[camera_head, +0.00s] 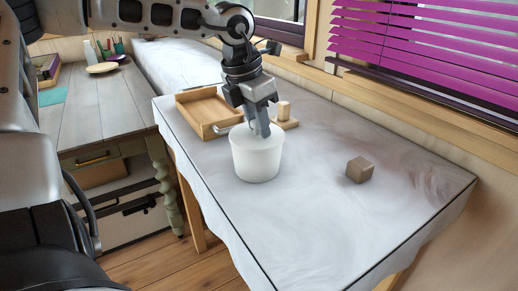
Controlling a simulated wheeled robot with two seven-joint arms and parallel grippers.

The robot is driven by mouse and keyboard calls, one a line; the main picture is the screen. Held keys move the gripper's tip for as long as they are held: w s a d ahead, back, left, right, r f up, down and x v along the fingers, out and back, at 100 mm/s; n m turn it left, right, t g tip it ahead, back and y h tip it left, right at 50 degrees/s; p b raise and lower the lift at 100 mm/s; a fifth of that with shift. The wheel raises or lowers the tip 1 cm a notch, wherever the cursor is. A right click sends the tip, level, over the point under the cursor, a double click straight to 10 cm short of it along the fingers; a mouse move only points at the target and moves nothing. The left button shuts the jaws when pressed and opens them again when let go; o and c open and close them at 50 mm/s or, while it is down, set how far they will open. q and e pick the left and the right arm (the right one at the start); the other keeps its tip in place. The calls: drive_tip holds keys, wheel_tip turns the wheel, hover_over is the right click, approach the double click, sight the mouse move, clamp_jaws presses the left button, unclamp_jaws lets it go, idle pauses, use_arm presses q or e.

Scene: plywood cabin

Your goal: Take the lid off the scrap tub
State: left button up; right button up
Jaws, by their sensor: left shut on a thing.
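The white scrap tub (257,160) stands upright on the pale marbled table, near its left edge. My left gripper (262,131) comes down over the top of the tub, pointing downward. Its fingers are shut at the tub's top, on the lid. The lid's grip is hidden between the fingers. The lid is white like the tub, so I cannot tell whether it is seated or slightly raised. My right gripper is not in view.
A wooden tray (188,98) with a metal handle lies behind and left of the tub. A wooden base with an upright peg (284,110) stands close behind it. A brown block (359,170) sits to the right.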

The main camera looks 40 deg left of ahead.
use_arm(q)
drive_tip(key=shift+a, duration=0.15)
clamp_jaws()
drive_tip(key=shift+r+p, duration=1.25)
drive_tip(key=shift+r, duration=0.85)
